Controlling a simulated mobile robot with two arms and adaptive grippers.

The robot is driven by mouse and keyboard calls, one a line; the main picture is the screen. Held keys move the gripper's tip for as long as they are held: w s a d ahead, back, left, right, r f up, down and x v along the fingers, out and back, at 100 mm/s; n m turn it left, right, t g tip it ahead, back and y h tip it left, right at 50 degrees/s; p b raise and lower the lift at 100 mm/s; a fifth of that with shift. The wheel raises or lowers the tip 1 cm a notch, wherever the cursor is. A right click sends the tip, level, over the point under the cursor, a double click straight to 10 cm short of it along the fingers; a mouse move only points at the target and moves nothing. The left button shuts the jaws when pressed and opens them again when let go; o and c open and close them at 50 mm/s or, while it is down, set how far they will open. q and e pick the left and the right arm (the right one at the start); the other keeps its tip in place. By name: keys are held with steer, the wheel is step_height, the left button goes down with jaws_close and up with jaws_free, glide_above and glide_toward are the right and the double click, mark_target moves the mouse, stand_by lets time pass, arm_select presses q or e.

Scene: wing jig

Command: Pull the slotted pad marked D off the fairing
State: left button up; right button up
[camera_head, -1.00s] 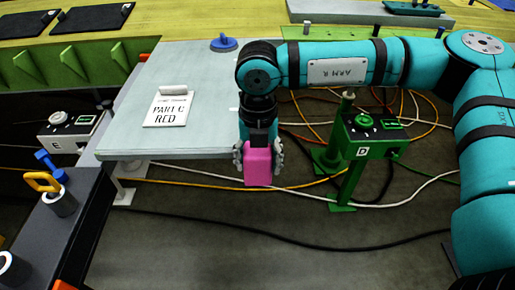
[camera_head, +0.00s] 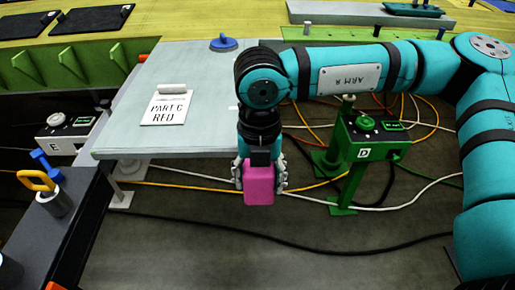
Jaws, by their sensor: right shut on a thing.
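My right gripper (camera_head: 259,178) hangs fingers down past the right front corner of a pale grey panel (camera_head: 195,70). It is shut on a pink block (camera_head: 259,188), one finger on each side. No letter or slot shows on the block's visible faces, so I cannot tell whether it is the pad marked D. A letter D shows on a green box on a stand (camera_head: 364,153), to the right of the gripper. I cannot tell which part is the fairing. My left gripper is not in view.
A card (camera_head: 167,108) reading "PART C RED" lies on the panel, near a blue knob (camera_head: 223,43). A box marked E (camera_head: 56,147) stands at left. A dark bench (camera_head: 75,220) carries a yellow-handled part (camera_head: 40,182). Cables (camera_head: 330,245) cross the floor below the gripper.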

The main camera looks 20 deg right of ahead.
steer(key=shift+s+a+b, duration=0.2)
steer(key=shift+s+b, duration=0.05)
steer(key=shift+s, duration=0.35)
steer(key=shift+s+a+b, duration=0.15)
steer(key=shift+s+b, duration=0.05)
steer(key=shift+s, duration=0.35)
